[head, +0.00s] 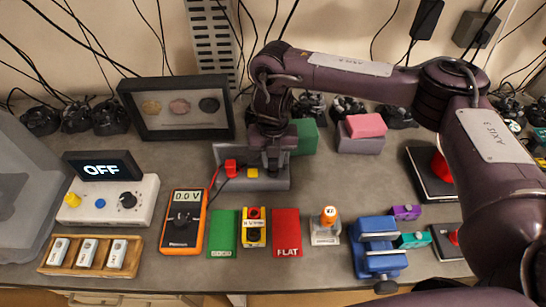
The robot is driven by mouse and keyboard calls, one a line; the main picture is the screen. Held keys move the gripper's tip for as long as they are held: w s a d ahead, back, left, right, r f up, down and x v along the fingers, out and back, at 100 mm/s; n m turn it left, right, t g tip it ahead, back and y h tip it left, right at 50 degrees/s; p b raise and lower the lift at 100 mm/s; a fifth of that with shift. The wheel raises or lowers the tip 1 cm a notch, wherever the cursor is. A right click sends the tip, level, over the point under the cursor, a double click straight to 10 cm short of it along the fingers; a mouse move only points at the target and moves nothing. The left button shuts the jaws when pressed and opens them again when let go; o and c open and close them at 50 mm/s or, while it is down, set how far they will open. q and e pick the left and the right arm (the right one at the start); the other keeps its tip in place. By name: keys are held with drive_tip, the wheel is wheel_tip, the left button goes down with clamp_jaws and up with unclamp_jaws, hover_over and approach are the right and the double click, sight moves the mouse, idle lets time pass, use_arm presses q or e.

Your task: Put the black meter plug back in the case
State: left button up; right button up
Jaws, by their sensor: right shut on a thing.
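My right gripper (271,164) comes down from above onto the right part of a grey case (222,184). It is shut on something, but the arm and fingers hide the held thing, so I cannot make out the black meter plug. The case stands mid-table. A red plug (230,167) sits at its left end and a yellow block (252,173) is beside the gripper. The orange multimeter (183,222) lies to the front left, reading 0.0 V. A red lead and a black lead run from it toward the case. My left gripper is not in view.
A power supply (140,197) showing OFF stands left. Green (223,232) and red FLAT (286,232) mats flank a yellow block (254,227) in front. A blue vise (378,247) is front right. A framed display (177,107) and green and pink blocks stand behind.

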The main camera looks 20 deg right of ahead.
drive_tip(key=shift+f, duration=0.85)
idle(1.8)
drive_tip(key=o, duration=1)
wheel_tip(320, 180, up, 8)
drive_tip(key=shift+f, duration=0.1)
